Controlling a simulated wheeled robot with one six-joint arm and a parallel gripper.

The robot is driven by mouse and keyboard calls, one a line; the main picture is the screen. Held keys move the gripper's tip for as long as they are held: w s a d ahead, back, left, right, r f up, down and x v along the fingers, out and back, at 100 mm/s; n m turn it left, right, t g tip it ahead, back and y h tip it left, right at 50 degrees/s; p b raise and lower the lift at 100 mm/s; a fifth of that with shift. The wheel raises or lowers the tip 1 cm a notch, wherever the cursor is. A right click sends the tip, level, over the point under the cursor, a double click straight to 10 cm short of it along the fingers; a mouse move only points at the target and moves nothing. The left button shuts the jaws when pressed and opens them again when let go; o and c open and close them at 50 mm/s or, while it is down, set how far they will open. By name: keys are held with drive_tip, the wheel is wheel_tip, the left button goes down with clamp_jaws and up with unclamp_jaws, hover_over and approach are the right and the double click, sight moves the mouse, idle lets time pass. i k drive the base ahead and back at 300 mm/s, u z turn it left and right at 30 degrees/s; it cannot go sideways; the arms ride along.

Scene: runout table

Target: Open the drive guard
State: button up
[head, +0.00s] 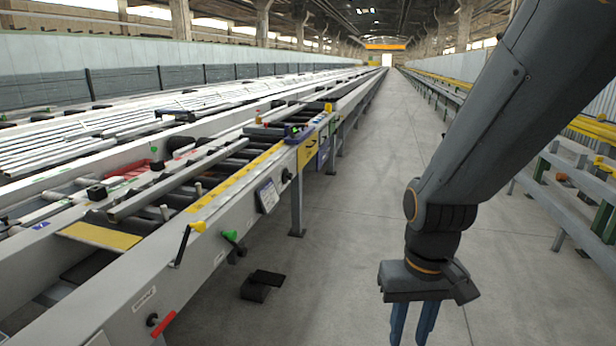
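The runout table (215,245) runs from the lower left into the distance, with rollers and long bars on top. I cannot tell for sure which part is the drive guard. A flat yellow plate (100,236) lies between the beams at the near left, and a yellow panel (307,150) sits on the table's side farther along. My gripper (412,325) hangs over the aisle at the lower right, apart from the table. Its two blue fingers point down with a gap between them, and nothing shows in the gap. Their tips are cut off by the bottom edge.
A red handle (163,324), a green-knobbed lever (234,241) and a yellow-topped black lever (186,240) stick out from the table's side. A black pedal-like object (260,286) stands on the floor. The grey aisle (350,230) is mostly clear; rails (560,190) line its right side.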

sight(305, 151)
drive_tip(key=z, duration=0.45)
drive_tip(key=i, duration=3.3)
drive_tip(key=u, duration=0.8)
drive_tip(key=i, duration=0.7)
drive_tip(key=u, duration=0.25)
